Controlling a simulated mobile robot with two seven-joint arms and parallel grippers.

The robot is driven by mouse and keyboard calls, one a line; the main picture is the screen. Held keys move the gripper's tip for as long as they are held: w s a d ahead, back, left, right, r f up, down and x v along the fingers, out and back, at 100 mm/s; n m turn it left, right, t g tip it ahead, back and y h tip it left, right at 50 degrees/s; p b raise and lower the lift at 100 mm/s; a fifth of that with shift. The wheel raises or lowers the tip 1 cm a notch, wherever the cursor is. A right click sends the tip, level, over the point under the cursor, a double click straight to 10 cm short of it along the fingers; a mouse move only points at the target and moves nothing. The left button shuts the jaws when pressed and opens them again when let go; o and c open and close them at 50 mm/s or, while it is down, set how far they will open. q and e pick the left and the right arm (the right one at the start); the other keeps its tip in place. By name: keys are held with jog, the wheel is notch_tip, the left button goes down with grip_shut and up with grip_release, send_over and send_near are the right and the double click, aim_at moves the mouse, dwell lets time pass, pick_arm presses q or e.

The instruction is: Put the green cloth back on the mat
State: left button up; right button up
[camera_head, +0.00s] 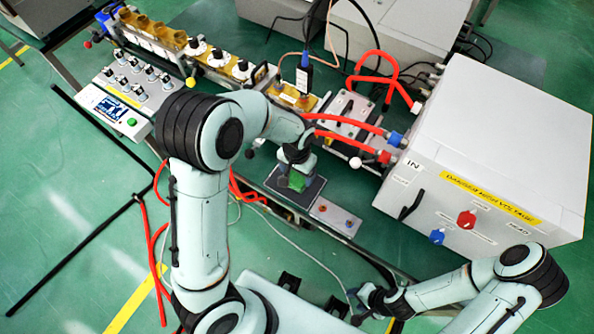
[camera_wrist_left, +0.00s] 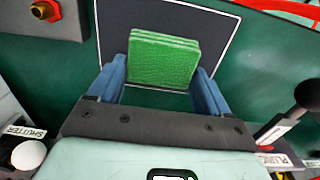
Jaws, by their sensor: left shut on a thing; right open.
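The green cloth (camera_head: 297,181) is a small folded, textured block. It shows between the blue fingers of my left gripper (camera_head: 295,168) in the left wrist view (camera_wrist_left: 163,52), and the gripper is shut on it. The dark mat (camera_head: 313,191) lies under the cloth and gripper. In the left wrist view the mat (camera_wrist_left: 215,40) has a thin white border and shows behind the cloth. I cannot tell whether the cloth touches the mat. My right gripper (camera_head: 371,299) is open and empty at the lower right, apart from the mat.
A large grey box (camera_head: 500,140) with red and blue knobs stands right of the mat. A small plate with knobs (camera_head: 335,215) is beside the mat. Red hoses (camera_head: 345,120) and the waveguide row (camera_head: 220,60) lie behind. A control panel (camera_head: 125,90) is at the left.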

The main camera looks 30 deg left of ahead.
aim_at(297, 175)
pick_arm(q)
jog(key=shift+f, duration=0.1)
pick_arm(e)
jog(key=shift+f, duration=0.1)
pick_arm(q)
jog(key=shift+f, duration=0.15)
jog(key=o, duration=0.9)
jog(key=shift+c, duration=0.2)
jog(key=shift+r, duration=0.6)
notch_tip(297, 175, up, 11)
jog(key=p, duration=0.1)
jog(key=shift+r, duration=0.2)
pick_arm(e)
jog(key=shift+w+r, duration=0.6)
jog(key=shift+r, duration=0.35)
